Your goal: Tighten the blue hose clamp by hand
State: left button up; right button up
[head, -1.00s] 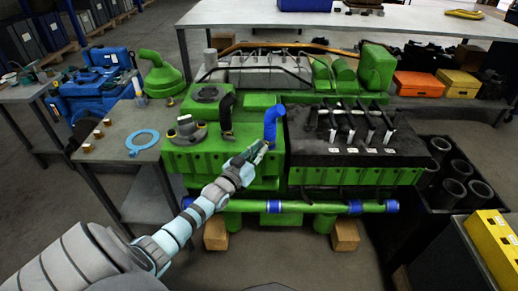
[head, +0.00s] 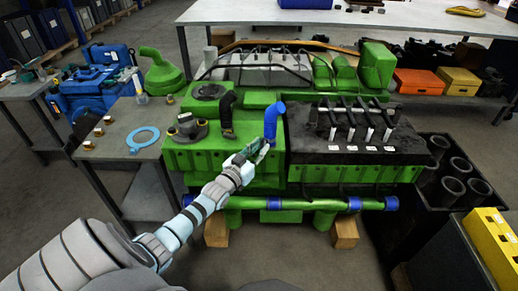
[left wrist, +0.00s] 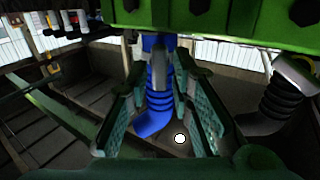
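The blue hose (head: 271,118) stands up from the green engine block (head: 203,156) and bends at its top. In the left wrist view the same hose (left wrist: 157,118) shows with ribs and a bend, and the block's edge is along the top. A grey upright piece (left wrist: 161,72) lies in front of the hose; I cannot tell if it is part of the clamp. No separate blue clamp can be made out. My left gripper (head: 262,149) is at the hose's lower part. In the wrist view its green fingers (left wrist: 160,115) are apart, one on each side of the hose. My right gripper is out of view.
A black bent hose (head: 227,112) stands left of the blue one. The dark cylinder head (head: 350,145) is close on the right. A blue-banded green pipe (head: 312,204) runs low in front. A side table with a blue ring (head: 142,137) is at left.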

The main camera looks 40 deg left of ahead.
pick_arm(q)
jog(key=shift+s, duration=0.1)
jog(key=s+d, duration=0.1)
jog(key=s, duration=1)
jog(key=shift+s+d, duration=0.15)
jog(key=shift+s, duration=0.25)
jog(key=s+a+f+g+p, duration=0.1)
jog(key=s+f+g, duration=0.55)
jog(key=f, duration=0.65)
jog(key=s+a+f+g+p, duration=0.1)
jog(key=s+f+g, duration=0.2)
jog(key=s+f, duration=0.9)
jog(key=s+d+f+g+p, duration=0.2)
jog(key=s+d+f, duration=0.3)
jog(key=s+d, duration=0.3)
jog(key=s+d+f+m+g+h+p, duration=0.1)
jog(key=s+d+f+g, duration=0.4)
jog(key=s, duration=0.6)
jog(key=d+f+p, duration=0.1)
jog(key=d, duration=0.1)
jog(key=shift+d+m, duration=0.3)
jog(key=shift+d, duration=0.1)
